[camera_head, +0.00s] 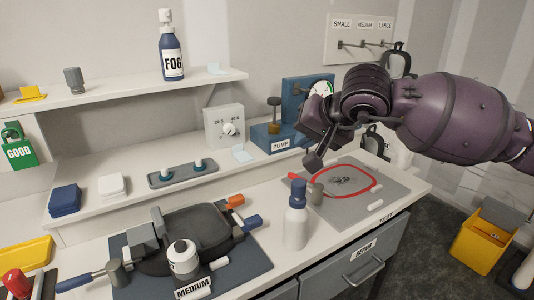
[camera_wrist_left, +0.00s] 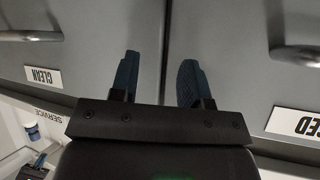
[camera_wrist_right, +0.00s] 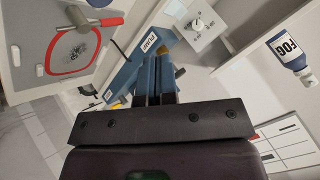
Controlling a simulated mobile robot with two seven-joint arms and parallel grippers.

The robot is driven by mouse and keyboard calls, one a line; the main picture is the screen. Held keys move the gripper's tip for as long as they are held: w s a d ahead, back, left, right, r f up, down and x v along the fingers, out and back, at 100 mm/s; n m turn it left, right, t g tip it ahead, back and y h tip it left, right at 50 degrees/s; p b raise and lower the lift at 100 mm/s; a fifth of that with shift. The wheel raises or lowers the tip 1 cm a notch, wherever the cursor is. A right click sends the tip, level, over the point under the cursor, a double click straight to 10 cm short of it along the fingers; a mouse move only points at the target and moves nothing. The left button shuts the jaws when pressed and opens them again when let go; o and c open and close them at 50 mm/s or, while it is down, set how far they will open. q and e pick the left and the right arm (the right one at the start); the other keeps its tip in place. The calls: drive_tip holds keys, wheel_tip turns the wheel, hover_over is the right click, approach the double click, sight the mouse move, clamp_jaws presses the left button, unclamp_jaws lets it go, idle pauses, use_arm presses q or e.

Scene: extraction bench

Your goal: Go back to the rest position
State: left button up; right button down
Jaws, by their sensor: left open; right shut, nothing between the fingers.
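My right gripper (camera_head: 313,160) hangs in the air over the bench, near the blue pump (camera_head: 275,140) and the grey mat with the red ring (camera_head: 338,166). In the right wrist view my right gripper (camera_wrist_right: 156,62) has its blue fingers together with nothing between them. My right arm comes in from the right and hides part of the back wall. My left gripper (camera_wrist_left: 158,68) shows in the left wrist view, its fingers apart and empty, in front of grey cabinet fronts. It is outside the head view.
A white bottle with a blue cap (camera_head: 296,222) stands near the bench's front. A grey device (camera_head: 205,230) and hammer-like tools lie on a dark mat at the left. The FOG bottle (camera_head: 171,50) is on the shelf. A yellow bin (camera_head: 482,236) stands on the floor at right.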

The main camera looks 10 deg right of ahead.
drive_tip(key=s+a+f+m+g+y, duration=0.5)
drive_tip(key=s+a+f+m+y, duration=0.7)
drive_tip(key=m, duration=0.4)
drive_tip(key=d+f+m+t+h, duration=0.5)
drive_tip(key=d+f+m+t, duration=0.25)
drive_tip(key=m, duration=0.95)
drive_tip(key=d+f+m+t+h, duration=0.4)
drive_tip(key=d+f+m+t, duration=0.4)
drive_tip(key=m, duration=1)
drive_tip(key=s+d+f+m+g+h, duration=0.3)
drive_tip(key=s+f+m+g, duration=0.1)
drive_tip(key=s+f+m, duration=0.4)
drive_tip(key=s+d+f+m+g+h, duration=0.3)
drive_tip(key=s+f+m+h, duration=0.1)
drive_tip(key=s+f+m, duration=0.4)
drive_tip(key=shift+s+f+g, duration=0.35)
drive_tip(key=shift+f, duration=0.55)
